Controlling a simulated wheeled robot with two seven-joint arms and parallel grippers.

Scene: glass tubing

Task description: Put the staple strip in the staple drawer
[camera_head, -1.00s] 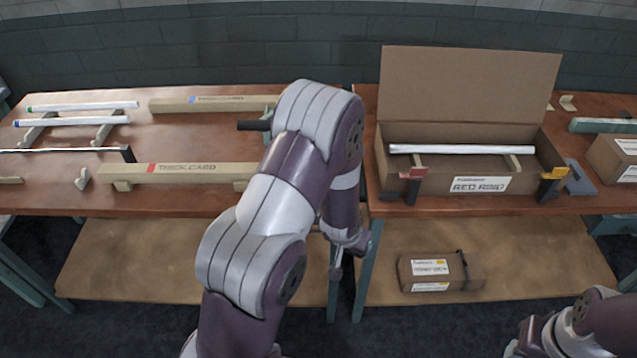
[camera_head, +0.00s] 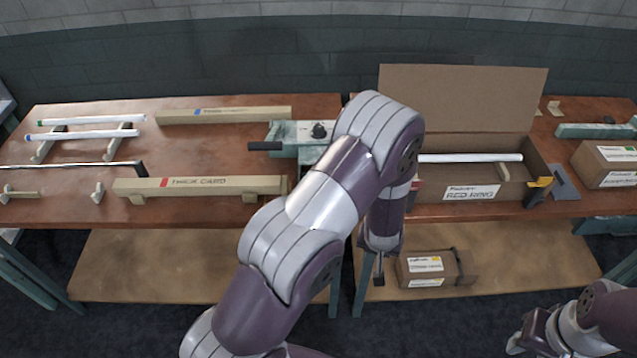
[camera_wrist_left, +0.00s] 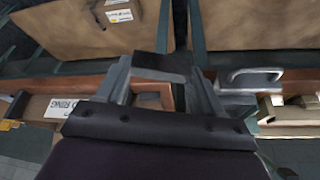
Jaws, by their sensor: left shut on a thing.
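My left gripper (camera_wrist_left: 160,80) is shut on a small dark block, which I take to be the staple strip (camera_wrist_left: 160,67). The strip spans the two fingertips in the left wrist view. In the head view the left gripper (camera_head: 379,268) hangs low in front of the gap between the two tables, and the strip cannot be made out there. A silver handle (camera_wrist_left: 255,75) shows to the right of the fingers in the wrist view; I cannot tell whether it belongs to the staple drawer. My right gripper (camera_head: 522,343) is at the lower right, with its fingers unclear.
A green device with a black handle (camera_head: 265,146) is partly behind my left arm. An open carton (camera_head: 520,180) holds a white tube on the right table. A closed carton (camera_head: 435,268) lies on the lower shelf. Tubes and "thick card" lengths (camera_head: 200,186) occupy the left table.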

